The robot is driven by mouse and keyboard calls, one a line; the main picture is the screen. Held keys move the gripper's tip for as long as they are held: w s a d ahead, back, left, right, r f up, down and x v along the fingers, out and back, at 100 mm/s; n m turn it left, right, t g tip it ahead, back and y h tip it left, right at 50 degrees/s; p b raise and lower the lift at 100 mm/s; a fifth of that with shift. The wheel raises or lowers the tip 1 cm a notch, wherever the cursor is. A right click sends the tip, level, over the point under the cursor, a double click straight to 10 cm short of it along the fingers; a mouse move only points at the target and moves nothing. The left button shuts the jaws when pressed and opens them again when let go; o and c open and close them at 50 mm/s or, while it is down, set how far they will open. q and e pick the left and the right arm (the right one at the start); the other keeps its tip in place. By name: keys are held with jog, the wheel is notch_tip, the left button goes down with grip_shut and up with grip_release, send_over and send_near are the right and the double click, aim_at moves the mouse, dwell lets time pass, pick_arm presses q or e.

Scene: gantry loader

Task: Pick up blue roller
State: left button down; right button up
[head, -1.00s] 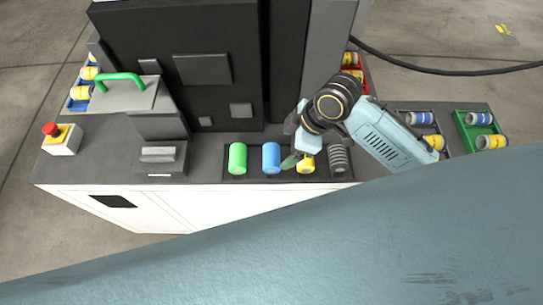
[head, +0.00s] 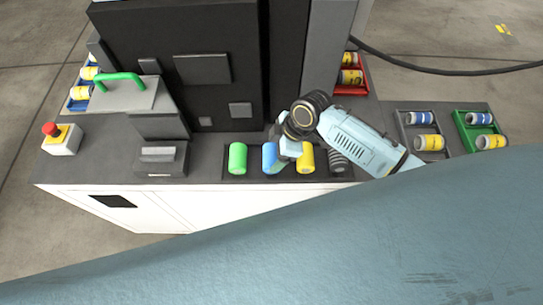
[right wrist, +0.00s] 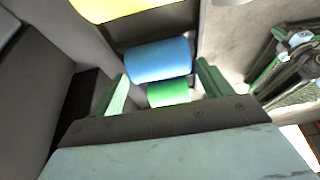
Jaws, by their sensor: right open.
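The blue roller (head: 268,157) lies in the dark tray at the front of the machine, between the green roller (head: 237,158) and the yellow roller (head: 306,160). My right gripper (head: 280,166) is over the blue roller and hides its right side in the head view. In the right wrist view the blue roller (right wrist: 158,60) appears between the two green fingertips of my open right gripper (right wrist: 162,74). The green roller (right wrist: 168,93) shows just beyond it. I cannot tell whether the fingers touch the blue roller. My left gripper is not in view.
A dark ribbed roller (head: 338,161) lies at the tray's right end. The black machine wall (head: 190,100) rises behind. A red stop button (head: 50,129) stands at left.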

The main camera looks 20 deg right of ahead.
aim_at(273, 154)
jog(key=shift+x, duration=1.75)
jog(key=c, duration=0.7)
